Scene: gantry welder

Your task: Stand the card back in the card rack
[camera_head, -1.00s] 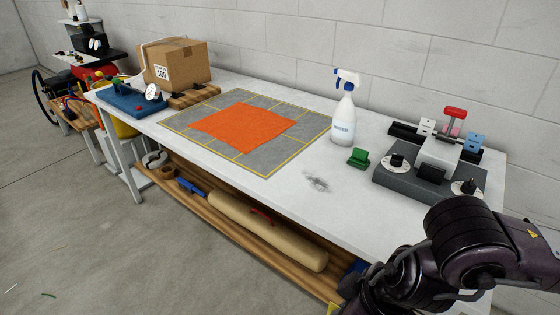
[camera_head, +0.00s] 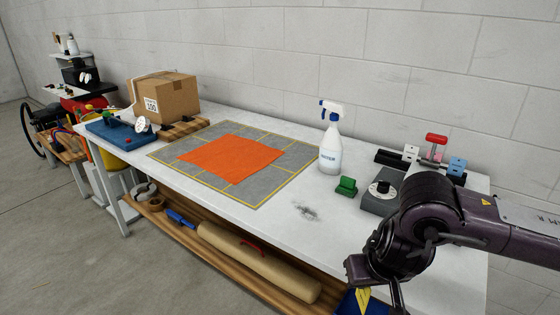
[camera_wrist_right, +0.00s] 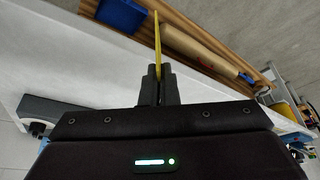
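A thin yellow card (camera_wrist_right: 157,42) shows nearly edge-on in the right wrist view, between the fingertips of my right gripper (camera_wrist_right: 157,82). The fingers are shut on it and it sticks out beyond them. In the head view a yellow piece of the card (camera_head: 363,299) shows below my right wrist, in front of the bench's front edge and over the lower shelf. No card rack can be made out for certain; my right arm covers part of the right end of the bench. My left gripper is not in view.
The white bench (camera_head: 268,222) holds a spray bottle (camera_head: 331,150), a green block (camera_head: 346,187), a grey device (camera_head: 378,203) and an orange cloth (camera_head: 231,158) on a grey mat. A blue bin (camera_wrist_right: 122,14) is on the lower shelf. The bench top near the dark smudge is clear.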

